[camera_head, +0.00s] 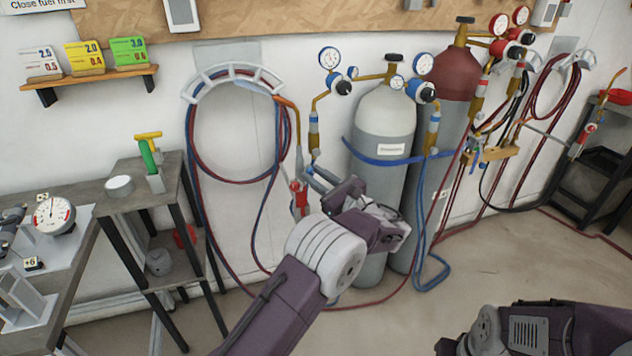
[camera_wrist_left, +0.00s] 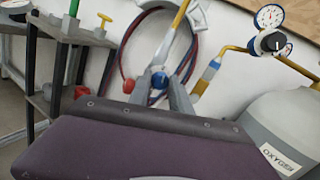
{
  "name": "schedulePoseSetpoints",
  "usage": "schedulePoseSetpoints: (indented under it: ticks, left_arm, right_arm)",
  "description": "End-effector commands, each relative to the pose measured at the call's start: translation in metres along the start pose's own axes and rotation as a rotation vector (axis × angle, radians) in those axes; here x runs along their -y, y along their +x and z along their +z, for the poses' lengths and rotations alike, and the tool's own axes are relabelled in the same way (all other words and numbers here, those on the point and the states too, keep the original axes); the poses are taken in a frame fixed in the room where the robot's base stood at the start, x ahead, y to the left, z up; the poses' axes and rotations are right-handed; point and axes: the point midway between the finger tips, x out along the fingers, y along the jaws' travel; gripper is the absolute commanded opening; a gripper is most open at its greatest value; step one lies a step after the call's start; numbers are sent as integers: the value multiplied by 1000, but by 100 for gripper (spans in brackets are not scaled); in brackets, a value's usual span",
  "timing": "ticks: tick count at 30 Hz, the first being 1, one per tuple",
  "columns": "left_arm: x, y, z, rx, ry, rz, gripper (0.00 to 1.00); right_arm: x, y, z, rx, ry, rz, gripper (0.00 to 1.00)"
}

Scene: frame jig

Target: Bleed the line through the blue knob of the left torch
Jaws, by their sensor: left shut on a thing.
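The left torch hangs on the wall below the hose hanger, with its brass tube (camera_head: 288,103) at the top and its red knob (camera_head: 298,187) low down. In the left wrist view its blue knob (camera_wrist_left: 159,80) sits between my fingertips, and its red knob (camera_wrist_left: 128,86) is just left of them. My left gripper (camera_head: 310,178) is shut on the blue knob. In the head view the gripper hides the blue knob. My right arm (camera_head: 530,330) shows at the lower right, but its gripper is out of the picture.
A grey oxygen cylinder (camera_head: 384,125) stands close to the right of my left gripper, with a maroon cylinder (camera_head: 453,75) behind. Looped hoses (camera_head: 190,140) hang to the left. Open floor lies at the right.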

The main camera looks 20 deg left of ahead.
Motion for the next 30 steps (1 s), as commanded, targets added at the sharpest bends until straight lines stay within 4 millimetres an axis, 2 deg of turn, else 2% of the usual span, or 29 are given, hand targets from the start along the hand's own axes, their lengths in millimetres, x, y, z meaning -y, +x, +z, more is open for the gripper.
schedulePoseSetpoints:
  ticks: [1,3,12,21,30]
  left_arm:
    - [-1,0,-6,13,-31,0,0]
    - [-1,0,-6,33,-79,0,0]
    - [-1,0,-6,103,-257,0,0]
    - [-1,0,-6,138,-344,0,0]
    - [0,0,-5,144,-359,0,0]
  right_arm:
    - [0,9,1,0,0,0,45]
    - [0,14,2,0,0,0,45]
    - [-1,33,3,0,0,0,45]
    - [-1,40,4,0,0,0,45]
    - [-1,41,4,0,0,0,45]
